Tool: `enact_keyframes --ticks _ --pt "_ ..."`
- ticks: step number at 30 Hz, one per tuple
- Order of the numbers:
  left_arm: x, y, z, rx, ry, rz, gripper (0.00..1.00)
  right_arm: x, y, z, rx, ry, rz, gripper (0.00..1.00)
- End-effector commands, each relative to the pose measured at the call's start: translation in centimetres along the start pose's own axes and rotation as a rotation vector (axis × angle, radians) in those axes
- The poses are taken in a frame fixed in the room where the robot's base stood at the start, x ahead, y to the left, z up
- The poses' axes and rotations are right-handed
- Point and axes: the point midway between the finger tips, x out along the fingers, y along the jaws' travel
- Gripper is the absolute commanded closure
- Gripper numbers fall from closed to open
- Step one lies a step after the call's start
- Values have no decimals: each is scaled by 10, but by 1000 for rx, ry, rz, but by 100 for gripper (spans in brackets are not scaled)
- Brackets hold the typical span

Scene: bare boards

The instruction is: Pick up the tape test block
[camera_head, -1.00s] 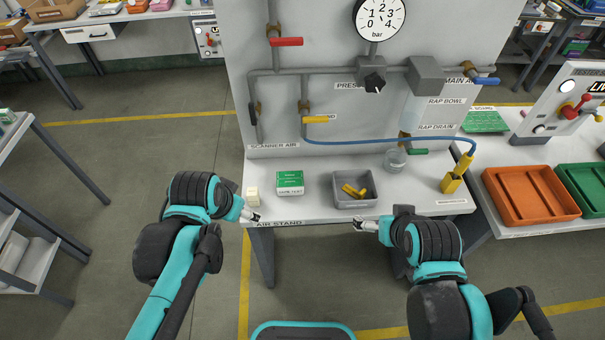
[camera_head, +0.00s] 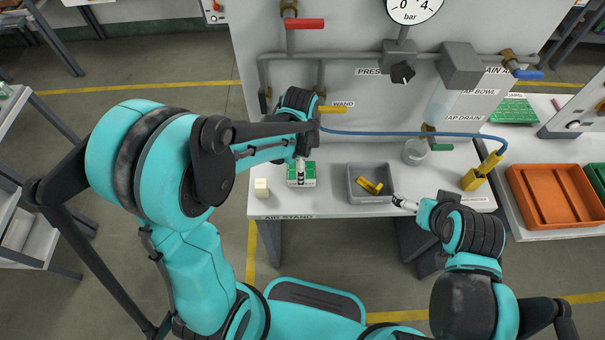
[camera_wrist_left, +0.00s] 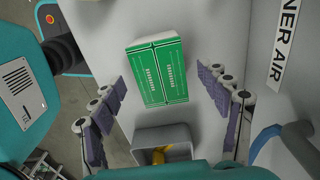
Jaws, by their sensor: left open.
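A green-and-white block (camera_head: 301,180) lies on the white bench, and I take it to be the tape test block. Its print is too small to read. It shows larger in the left wrist view (camera_wrist_left: 160,70), with a seam down its top. My left gripper (camera_head: 301,172) is open above it and hides part of it in the head view. In the left wrist view the purple-padded fingers (camera_wrist_left: 162,84) are wide apart, on either side of the block, with nothing held. My right gripper (camera_head: 402,203) is near the bench's front edge, right of the grey bin; its jaws are too small to judge.
A cream block (camera_head: 261,187) sits left of the green one. A grey bin (camera_head: 354,191) with yellow pieces stands to its right. A glass jar (camera_head: 414,152) and yellow tool (camera_head: 473,180) stand further right. The grey panel (camera_head: 350,30) with pipes and valves rises behind.

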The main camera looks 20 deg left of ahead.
Motion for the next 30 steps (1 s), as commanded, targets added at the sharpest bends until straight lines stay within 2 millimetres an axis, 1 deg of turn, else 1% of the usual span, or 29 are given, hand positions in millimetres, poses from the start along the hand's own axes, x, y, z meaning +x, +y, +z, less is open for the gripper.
enact_keyframes --ticks 1,3,7,9,15,17,18,20,21,22,30 --pt "9 0 -1 0 0 0 24 5 0 3 0 0 0 4" --pt "21 -1 -2 0 0 0 24 10 0 7 0 0 0 4" --pt "40 -1 -3 -1 0 -1 24 16 0 12 0 0 0 4" --pt "44 -1 -3 -1 0 -1 24 17 0 12 0 0 0 4" --pt "43 0 -3 -1 0 -1 24 16 0 11 0 0 0 4" --pt "43 0 -3 -1 0 -1 40 16 0 11 0 0 0 4" --pt "43 0 -3 -1 0 -1 50 16 0 11 0 0 0 4" --pt "43 0 -3 -1 0 -1 66 16 0 11 0 0 0 4" --pt "43 0 -3 -1 0 -1 77 16 0 11 0 0 0 4" --pt "43 0 -3 -1 0 -1 82 16 0 11 0 0 0 4" --pt "42 0 -3 -2 0 -1 82 16 0 11 0 0 0 4"
